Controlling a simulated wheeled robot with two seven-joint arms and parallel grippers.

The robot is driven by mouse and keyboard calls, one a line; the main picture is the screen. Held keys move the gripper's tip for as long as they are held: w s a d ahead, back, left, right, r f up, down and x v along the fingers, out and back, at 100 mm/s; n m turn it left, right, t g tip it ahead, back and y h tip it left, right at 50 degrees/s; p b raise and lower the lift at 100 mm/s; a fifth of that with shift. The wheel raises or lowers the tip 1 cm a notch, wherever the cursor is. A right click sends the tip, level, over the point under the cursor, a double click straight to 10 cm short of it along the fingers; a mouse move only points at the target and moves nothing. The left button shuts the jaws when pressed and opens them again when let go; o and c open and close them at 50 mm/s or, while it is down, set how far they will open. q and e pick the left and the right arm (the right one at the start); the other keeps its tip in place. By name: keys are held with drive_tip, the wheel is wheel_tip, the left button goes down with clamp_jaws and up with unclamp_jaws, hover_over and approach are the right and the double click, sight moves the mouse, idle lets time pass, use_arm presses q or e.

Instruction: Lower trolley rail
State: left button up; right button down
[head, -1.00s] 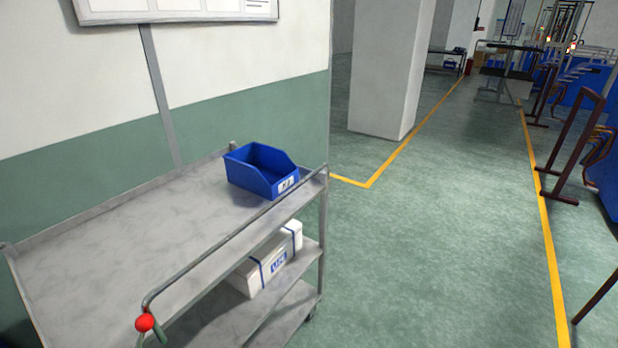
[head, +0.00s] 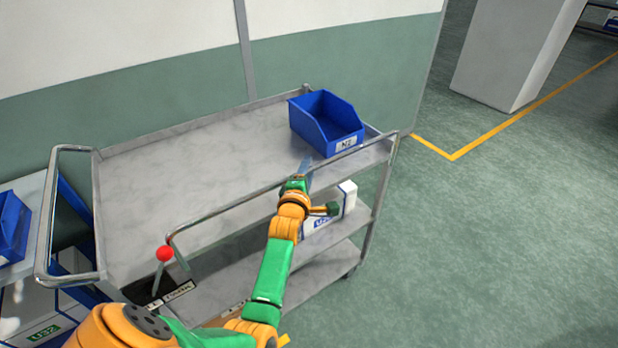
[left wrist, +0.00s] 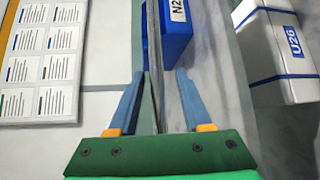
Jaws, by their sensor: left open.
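The trolley (head: 160,165) is a grey metal cart with several shelves, standing against the wall. Its front rail (head: 225,209) is a raised metal bar along the near edge of the top shelf. My left gripper (head: 305,170) is at the rail's middle to right part, in front of the blue bin. In the left wrist view my open left gripper (left wrist: 161,75) has the rail (left wrist: 156,45) running between its two blue fingers, with no clear grip on it. A lever with a red knob (head: 165,253) stands at the rail's left end. My right gripper is not in view.
A blue bin (head: 312,125) sits on the top shelf at the right. A white box (head: 348,195) is on the shelf below, partly hidden by my arm. A push handle (head: 45,215) juts out at the left. The floor (head: 480,250) to the right is clear.

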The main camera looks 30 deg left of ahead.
use_arm(q)
drive_tip(key=shift+r, duration=0.1)
drive_tip(key=shift+s+r, duration=0.1)
drive_tip(key=shift+s, duration=0.1)
clamp_jaws()
drive_tip(key=shift+r, duration=0.1)
idle(1.0)
